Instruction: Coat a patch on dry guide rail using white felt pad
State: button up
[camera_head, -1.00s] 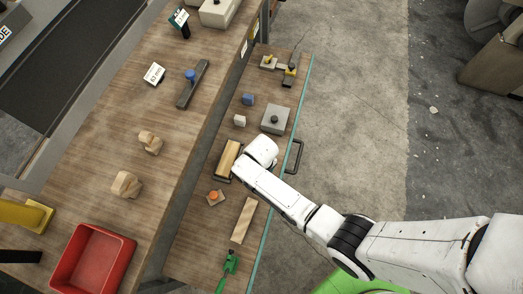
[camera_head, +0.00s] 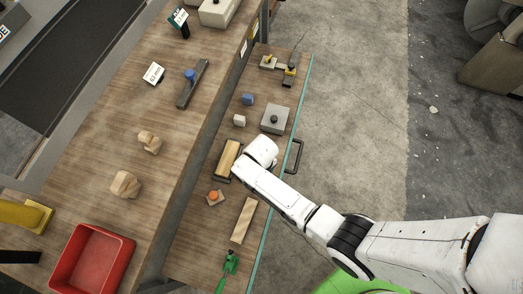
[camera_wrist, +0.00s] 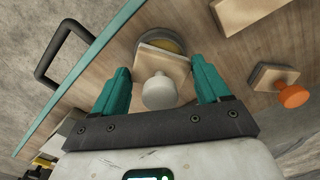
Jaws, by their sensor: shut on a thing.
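In the wrist view the white-knobbed pad (camera_wrist: 159,92) has a square wooden base and sits between my teal fingers. My gripper (camera_wrist: 163,82) is shut on it. The pad's underside is hidden, so I cannot see the felt. The base overlaps a round, yellowish dish (camera_wrist: 172,42) behind it; I cannot tell whether they touch. In the head view my arm's white end covers the gripper, pad and dish. A dark grey rail (camera_head: 202,73) with a blue knob lies on the left table beside a white sign. I cannot tell whether it is the dry guide rail.
An orange-knobbed pad (camera_head: 213,197) and a wooden plank (camera_head: 243,220) lie on the narrow table near my arm. A grey box (camera_head: 275,119) and a black handle (camera_head: 294,157) are close. A red tray (camera_head: 91,262) stands lower left. The left table's middle has free room.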

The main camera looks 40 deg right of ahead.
jog(key=shift+f, duration=0.45)
dwell(1.1)
notch_tip(320, 180, up, 7)
jog(key=p, duration=0.6)
jog(key=shift+r+p, duration=0.1)
jog(key=shift+p, duration=0.3)
dwell(0.6)
jog(key=w+r+m, duration=0.1)
jog(key=w+r, duration=0.2)
jog(key=r, duration=0.6)
jog(key=w+r, duration=0.2)
jog(key=r, duration=0.8)
jog(key=s+f+b, duration=0.1)
jog(key=f+b, duration=0.2)
jog(key=f, duration=0.3)
jog(key=s+f+b, duration=0.2)
jog(key=f, duration=0.5)
jog(key=s+f+b, duration=0.2)
jog(key=f+b, duration=0.1)
jog(key=f, duration=0.3)
jog(key=shift+f+b, duration=0.15)
jog(key=shift+b, duration=0.15)
notch_tip(320, 180, down, 6)
jog(key=b, duration=0.6)
